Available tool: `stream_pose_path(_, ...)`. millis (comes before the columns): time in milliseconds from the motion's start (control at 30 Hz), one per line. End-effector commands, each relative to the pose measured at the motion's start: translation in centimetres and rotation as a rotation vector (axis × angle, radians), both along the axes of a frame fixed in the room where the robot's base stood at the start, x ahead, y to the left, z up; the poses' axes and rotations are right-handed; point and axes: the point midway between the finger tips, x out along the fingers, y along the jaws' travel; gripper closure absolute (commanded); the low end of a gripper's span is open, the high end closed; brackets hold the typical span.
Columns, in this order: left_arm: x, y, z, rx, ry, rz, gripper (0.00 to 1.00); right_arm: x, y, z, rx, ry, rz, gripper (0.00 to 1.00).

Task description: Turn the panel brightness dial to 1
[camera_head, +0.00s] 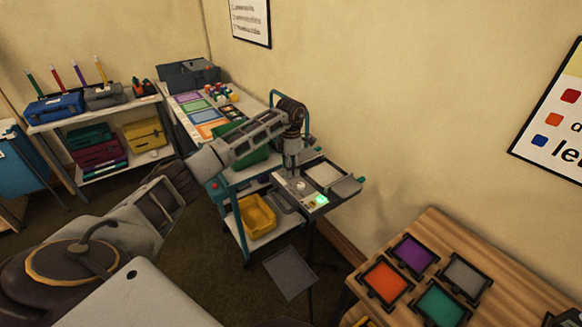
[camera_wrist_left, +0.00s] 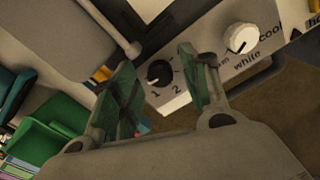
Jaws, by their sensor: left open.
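The control panel (camera_head: 299,191) is a pale plate at the front of the stand beside the shelf cart. In the left wrist view, the black dial (camera_wrist_left: 159,72) sits on the panel (camera_wrist_left: 200,62) with the printed numbers 1 and 2 below it. A light mark shows on the dial's lower left, toward the 1; its exact setting is hard to tell. My left gripper (camera_head: 291,164) is above the panel, pointing down. In the wrist view its green-padded fingers (camera_wrist_left: 156,62) are open, one each side of the dial, with no clear contact. My right gripper is out of view.
A white knob (camera_wrist_left: 240,38) marked "white" and "cool" sits close to the right finger. A green light (camera_head: 321,200) glows on the stand. A yellow bin (camera_head: 257,215) is on the cart below. A wooden table (camera_head: 430,225) with colored frames stands at right.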

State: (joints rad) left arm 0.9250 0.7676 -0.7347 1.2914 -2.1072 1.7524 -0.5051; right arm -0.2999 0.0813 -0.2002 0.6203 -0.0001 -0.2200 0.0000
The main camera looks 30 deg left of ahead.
Motion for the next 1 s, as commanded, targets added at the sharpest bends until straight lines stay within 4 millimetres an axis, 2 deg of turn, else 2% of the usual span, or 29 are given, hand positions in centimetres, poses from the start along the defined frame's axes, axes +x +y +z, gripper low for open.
stream_pose_path(200, 0.00, 0.00, -0.02, 0.000, 0.000, 0.000, 0.54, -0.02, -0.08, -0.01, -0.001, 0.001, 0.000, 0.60)
stream_pose_path(567, 0.00, 0.00, -0.01, 0.000, 0.000, 0.000, 1.00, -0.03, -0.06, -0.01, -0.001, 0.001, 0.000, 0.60)
stream_pose_path(1000, -0.01, 0.04, 0.03, 0.001, 0.001, 0.053, 1.00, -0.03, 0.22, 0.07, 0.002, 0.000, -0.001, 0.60)
